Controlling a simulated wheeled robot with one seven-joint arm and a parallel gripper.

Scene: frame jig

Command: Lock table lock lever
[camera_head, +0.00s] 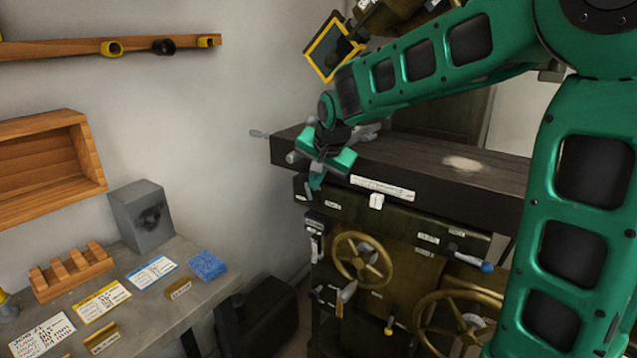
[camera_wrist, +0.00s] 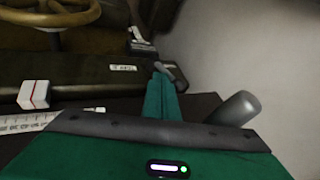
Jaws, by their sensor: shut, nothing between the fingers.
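My gripper (camera_head: 316,184) is shut and empty, pointing down at the front left corner of the dark machine table (camera_head: 440,172). In the wrist view its teal fingers (camera_wrist: 162,88) are together. A small grey lever (camera_wrist: 172,72) shows just past the fingertips, on the machine's front beside a white label (camera_wrist: 123,68). It looks very close to the fingertips; I cannot tell whether they touch. It is probably the table lock lever, but its label is unreadable.
A thick grey handle (camera_wrist: 235,108) stands close beside my fingers. Below are a brass handwheel (camera_head: 362,258), a blue-knobbed lever (camera_head: 468,257) and a grey lever (camera_head: 346,292). A white block (camera_head: 376,201) sits at the table's front. A workbench (camera_head: 190,262) stands at left.

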